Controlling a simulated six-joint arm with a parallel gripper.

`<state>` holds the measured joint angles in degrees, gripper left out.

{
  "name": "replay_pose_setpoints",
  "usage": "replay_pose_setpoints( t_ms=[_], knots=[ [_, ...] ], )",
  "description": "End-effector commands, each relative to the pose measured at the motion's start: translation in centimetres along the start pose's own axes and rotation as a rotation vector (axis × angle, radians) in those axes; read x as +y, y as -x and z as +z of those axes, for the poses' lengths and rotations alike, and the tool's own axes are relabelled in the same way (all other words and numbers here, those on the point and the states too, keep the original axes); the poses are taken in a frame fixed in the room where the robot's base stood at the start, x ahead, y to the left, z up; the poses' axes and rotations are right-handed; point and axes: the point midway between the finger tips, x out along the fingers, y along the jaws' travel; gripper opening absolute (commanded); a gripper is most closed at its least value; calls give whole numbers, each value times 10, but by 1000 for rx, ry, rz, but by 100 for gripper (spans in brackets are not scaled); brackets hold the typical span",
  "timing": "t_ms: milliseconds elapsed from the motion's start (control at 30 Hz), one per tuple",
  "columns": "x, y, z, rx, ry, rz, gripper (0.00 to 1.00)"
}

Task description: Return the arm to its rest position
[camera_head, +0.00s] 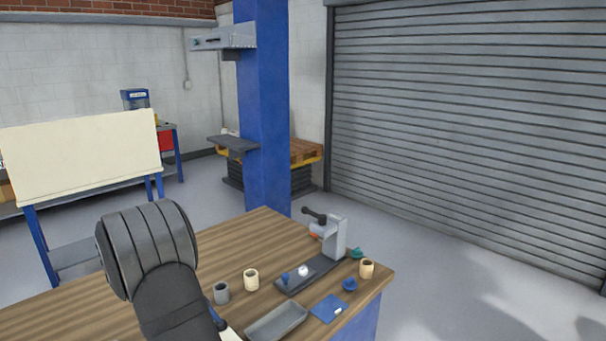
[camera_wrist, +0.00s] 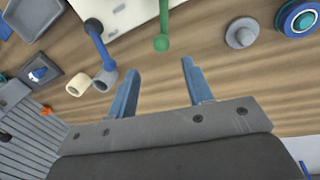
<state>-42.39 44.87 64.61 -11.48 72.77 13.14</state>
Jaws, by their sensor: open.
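My gripper shows in the wrist view (camera_wrist: 160,66), its two blue-grey fingers apart with nothing between them. It hangs over the wooden table (camera_wrist: 215,75). A green rod (camera_wrist: 162,25) lies ahead of the fingertips, apart from them. A cream roller (camera_wrist: 78,84) and a grey roller (camera_wrist: 105,80) are left of the left finger. In the head view my dark grey arm rises at the lower left, over the table's near side; the gripper fingers are not visible there.
In the head view a grey stand (camera_head: 335,237) rises from a dark base on the table. Cream (camera_head: 251,281) and grey (camera_head: 221,293) rollers, a shallow grey tray (camera_head: 275,322) and a blue square (camera_head: 328,309) are nearby. A blue pillar (camera_head: 263,110) stands behind.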

Motion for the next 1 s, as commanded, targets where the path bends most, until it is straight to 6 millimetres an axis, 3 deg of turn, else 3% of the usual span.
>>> replay_pose_setpoints(
  t_ms=[500,1000],
  knots=[
    [0,-105,0,-2,1,0,46],
    [-16,-102,-2,44,218,-1,46]
  ],
)
